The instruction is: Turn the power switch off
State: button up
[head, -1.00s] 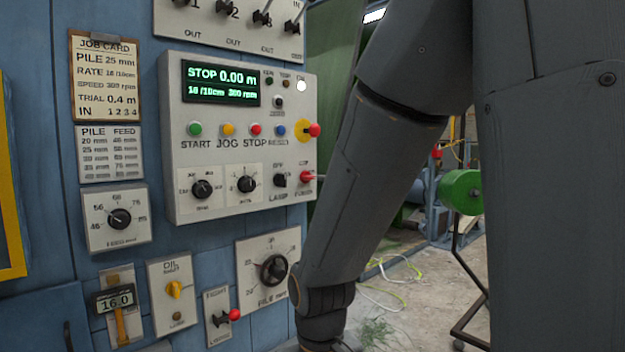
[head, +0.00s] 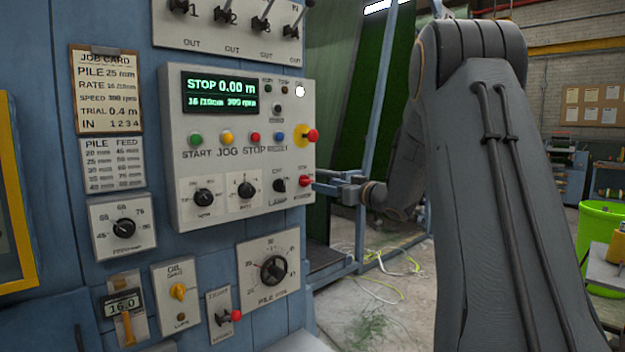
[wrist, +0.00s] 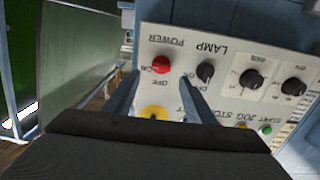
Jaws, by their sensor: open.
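The power switch (head: 305,181) is a red knob at the lower right of the light grey control panel (head: 185,212). In the wrist view the panel is upside down, and the red knob (wrist: 161,64) sits beside the POWER label, close to the ON mark. My gripper (head: 322,187) reaches in from the right, close to the knob. In the wrist view my gripper (wrist: 159,82) is open, its two fingers either side of the knob with gaps. I cannot tell whether either finger touches it. The panel display (head: 220,96) is lit and reads STOP 0.00 m.
The black lamp switch (head: 279,185) is just left of the power switch, near one finger in the wrist view. A red emergency button on a yellow plate (head: 302,134) is above it. A white light (head: 300,91) glows at the panel's top right.

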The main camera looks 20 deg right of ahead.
aim_at(310, 181)
jog(key=shift+y, duration=0.3)
jog(key=p+x, duration=0.1)
jog(key=x, duration=0.3)
jog(key=p+x, duration=0.1)
jog(key=x, duration=0.2)
jog(key=shift+w+a+r, duration=0.1)
jog(key=shift+w+r, duration=0.1)
jog(key=shift+w, duration=0.15)
jog(key=c, duration=1)
